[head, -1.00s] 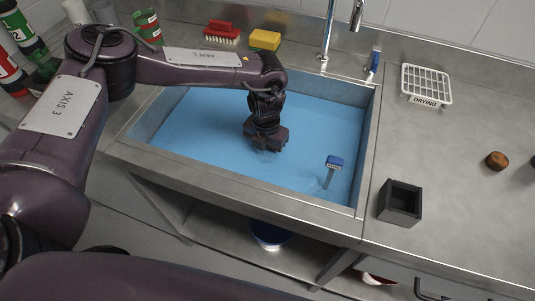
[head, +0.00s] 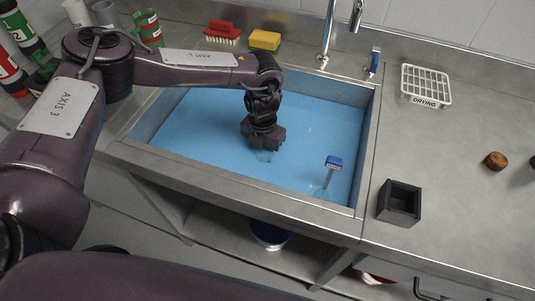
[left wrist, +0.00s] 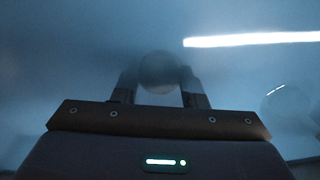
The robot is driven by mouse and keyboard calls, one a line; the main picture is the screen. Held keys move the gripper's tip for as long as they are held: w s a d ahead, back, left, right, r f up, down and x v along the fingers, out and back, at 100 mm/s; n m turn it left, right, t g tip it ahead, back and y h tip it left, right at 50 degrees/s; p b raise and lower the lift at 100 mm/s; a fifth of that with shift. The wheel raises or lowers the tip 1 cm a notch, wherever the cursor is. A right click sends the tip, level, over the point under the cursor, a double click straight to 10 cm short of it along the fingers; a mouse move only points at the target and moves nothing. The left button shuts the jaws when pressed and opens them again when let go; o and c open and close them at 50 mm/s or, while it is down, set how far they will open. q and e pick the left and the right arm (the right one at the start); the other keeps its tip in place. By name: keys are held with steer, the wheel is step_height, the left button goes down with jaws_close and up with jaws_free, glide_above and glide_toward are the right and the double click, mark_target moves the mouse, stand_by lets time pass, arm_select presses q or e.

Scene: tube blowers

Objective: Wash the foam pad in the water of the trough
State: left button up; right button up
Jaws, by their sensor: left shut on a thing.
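The trough (head: 362,150) is a steel basin set in the counter, with blue-looking water (head: 200,130) in it. My left gripper (head: 264,154) points down into the middle of the trough, its fingertips at or under the water surface. In the left wrist view the left gripper (left wrist: 160,82) is shut on a rounded, dull grey thing (left wrist: 160,70), which seems to be the foam pad. It is dim and blurred, and its lower part is hidden behind my gripper body. In the head view the pad is hardly visible. My right gripper is not in view.
A blue-topped upright piece (head: 334,163) stands in the trough at right. The tap (head: 328,40) rises behind. A red brush (head: 222,33) and yellow sponge (head: 265,40) lie on the back ledge. A drying rack (head: 426,84), black box (head: 400,203) and brown round piece (head: 496,161) are right.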

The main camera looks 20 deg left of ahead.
arm_select(q)
steer(key=shift+r+p, duration=5.4)
steer(key=shift+r, duration=1.5)
step_height(320, 180, up, 5)
steer(key=p, duration=0.4)
glide_above(263, 152)
steer(key=shift+w+f, duration=0.1)
steer(key=shift+f, duration=0.05)
